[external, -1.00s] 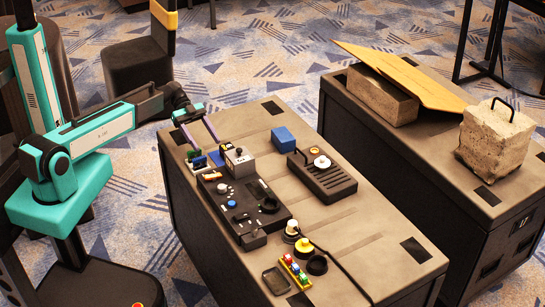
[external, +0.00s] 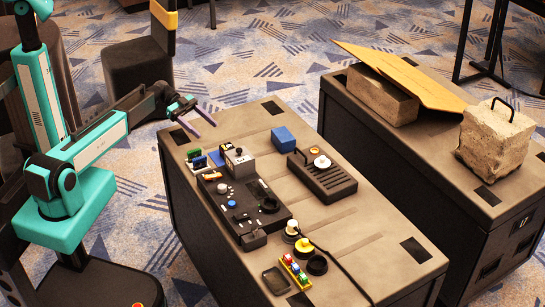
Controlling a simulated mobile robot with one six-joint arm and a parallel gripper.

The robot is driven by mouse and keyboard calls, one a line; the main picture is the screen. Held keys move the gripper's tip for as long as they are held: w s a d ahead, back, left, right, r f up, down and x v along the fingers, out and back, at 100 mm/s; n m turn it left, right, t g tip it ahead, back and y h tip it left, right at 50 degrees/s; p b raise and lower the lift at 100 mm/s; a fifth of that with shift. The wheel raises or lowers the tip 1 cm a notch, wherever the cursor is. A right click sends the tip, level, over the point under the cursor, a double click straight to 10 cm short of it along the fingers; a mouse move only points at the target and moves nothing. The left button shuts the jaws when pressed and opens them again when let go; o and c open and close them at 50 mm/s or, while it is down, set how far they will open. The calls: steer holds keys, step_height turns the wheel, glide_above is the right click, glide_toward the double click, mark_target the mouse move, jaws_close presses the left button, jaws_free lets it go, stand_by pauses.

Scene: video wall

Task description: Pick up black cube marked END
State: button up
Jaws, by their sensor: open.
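My gripper (external: 207,130) is open and empty, with its two purple-tipped fingers above the far left end of the near case. No END marking is readable at this size, so I cannot tell which object is the named cube. A small black block (external: 253,240) sits at the near end of the black control panel (external: 228,222). My gripper touches none of these.
The near case top (external: 350,235) also holds a blue box (external: 283,139), a black ribbed device (external: 322,177), and a strip of coloured buttons (external: 294,270) near a cable. Its right part is mostly clear. A second case (external: 415,150) stands behind with stone blocks.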

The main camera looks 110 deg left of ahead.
steer(key=p, duration=0.1)
glide_toward(225, 149)
steer(key=shift+w+a+f, duration=0.1)
steer(key=shift+w+f, duration=0.6)
steer(key=shift+w, duration=0.3)
steer(key=shift+w+a+f, duration=0.1)
steer(key=shift+w+f, duration=0.6)
steer(key=shift+w, duration=0.25)
steer(key=shift+p+x, duration=0.85)
steer(key=shift+x, duration=1.75)
steer(key=shift+s+d, duration=0.1)
steer(key=shift+d, duration=0.05)
steer(key=shift+c, duration=0.3)
steer(key=c, duration=1.2)
